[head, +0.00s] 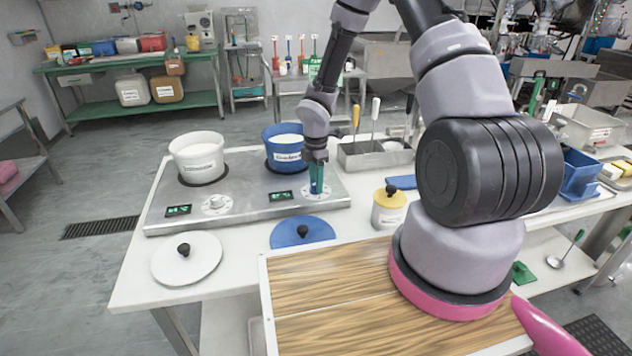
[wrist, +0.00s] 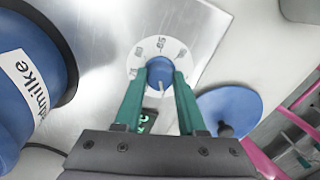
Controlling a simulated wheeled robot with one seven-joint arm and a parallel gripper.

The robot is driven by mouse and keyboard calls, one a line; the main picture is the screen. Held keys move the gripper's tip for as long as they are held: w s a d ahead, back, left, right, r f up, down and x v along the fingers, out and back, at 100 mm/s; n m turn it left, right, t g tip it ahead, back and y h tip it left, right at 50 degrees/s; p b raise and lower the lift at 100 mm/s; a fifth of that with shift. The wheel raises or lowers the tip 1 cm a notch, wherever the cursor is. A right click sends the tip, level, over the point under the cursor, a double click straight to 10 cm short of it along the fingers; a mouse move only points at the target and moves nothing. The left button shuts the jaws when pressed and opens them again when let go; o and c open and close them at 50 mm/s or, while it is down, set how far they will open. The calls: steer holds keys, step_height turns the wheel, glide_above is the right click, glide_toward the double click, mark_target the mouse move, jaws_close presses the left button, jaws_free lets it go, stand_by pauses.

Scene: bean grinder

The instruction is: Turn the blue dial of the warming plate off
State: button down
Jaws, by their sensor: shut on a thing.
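The warming plate (head: 242,208) is a flat metal unit on the white table, with two dials along its front. The blue dial (wrist: 160,72) sits on a round white scale disc with markings in the wrist view. My gripper (wrist: 163,83) reaches down over it, with its green fingers closed on either side of the blue dial. In the head view my gripper (head: 317,183) stands at the plate's right dial and hides most of it. The white dial (head: 215,203) is on the left. Two green displays (head: 281,196) are lit beside the dials.
A blue pot (head: 284,150) and a white pot (head: 198,160) stand on the plate behind the dials. A blue lid (head: 302,231) and a white lid (head: 187,258) lie in front. A yellow-lidded jar (head: 389,208) stands to the right.

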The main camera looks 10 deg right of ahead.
stand_by(0.5)
steer(key=shift+c, duration=2.4)
jaws_free()
step_height(320, 180, up, 11)
